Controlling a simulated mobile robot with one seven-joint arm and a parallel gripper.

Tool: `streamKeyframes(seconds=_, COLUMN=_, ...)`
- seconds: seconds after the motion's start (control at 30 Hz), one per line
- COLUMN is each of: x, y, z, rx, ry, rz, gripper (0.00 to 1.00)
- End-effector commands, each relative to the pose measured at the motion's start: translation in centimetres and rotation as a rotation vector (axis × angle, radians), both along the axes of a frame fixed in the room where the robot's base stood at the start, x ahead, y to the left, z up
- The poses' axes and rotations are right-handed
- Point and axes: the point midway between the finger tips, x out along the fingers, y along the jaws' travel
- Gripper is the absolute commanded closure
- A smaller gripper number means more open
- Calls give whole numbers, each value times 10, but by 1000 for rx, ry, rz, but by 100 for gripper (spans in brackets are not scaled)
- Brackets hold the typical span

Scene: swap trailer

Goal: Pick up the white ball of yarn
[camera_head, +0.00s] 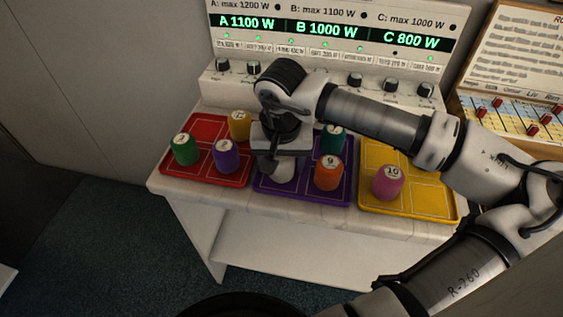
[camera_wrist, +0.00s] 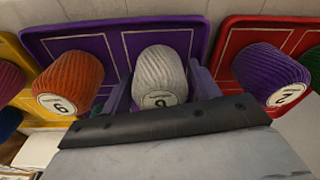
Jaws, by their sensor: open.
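The white ball of yarn (camera_head: 283,174) stands in the purple tray (camera_head: 313,193), partly hidden by my gripper (camera_head: 274,163) in the head view. In the wrist view the white ball of yarn (camera_wrist: 160,70) is in the middle, with a number label on its near end. My gripper (camera_wrist: 161,88) is open in the wrist view, with one finger to the left and one to the right of the white yarn. I cannot tell whether the fingers touch it.
An orange yarn (camera_head: 328,173) and a teal yarn (camera_head: 331,139) share the purple tray. A red tray (camera_head: 207,126) at left holds green, yellow and purple yarns. A yellow tray (camera_head: 432,206) at right holds a pink yarn (camera_head: 388,183). A panel with knobs (camera_head: 307,83) stands behind.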

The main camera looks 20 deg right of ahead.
Motion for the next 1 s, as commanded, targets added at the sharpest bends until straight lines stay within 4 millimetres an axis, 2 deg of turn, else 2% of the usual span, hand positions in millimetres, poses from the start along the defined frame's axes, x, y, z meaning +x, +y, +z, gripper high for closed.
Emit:
streamKeyframes(seconds=0.13, x=0, y=0, z=0, rx=0, ry=0, rz=0, gripper=41)
streamKeyframes(seconds=0.37, x=0, y=0, z=0, rx=0, ry=0, rz=1, gripper=71)
streamKeyframes(seconds=0.63, x=0, y=0, z=2, rx=0, ry=0, rz=0, gripper=72)
streamKeyframes(seconds=0.77, x=0, y=0, z=9, rx=-1, ry=-1, rz=0, gripper=72)
streamKeyframes(seconds=0.87, x=0, y=0, z=21, rx=-2, ry=-1, rz=0, gripper=72)
streamKeyframes(seconds=1.0, x=1, y=0, z=52, rx=-3, ry=-3, rz=-1, gripper=72)
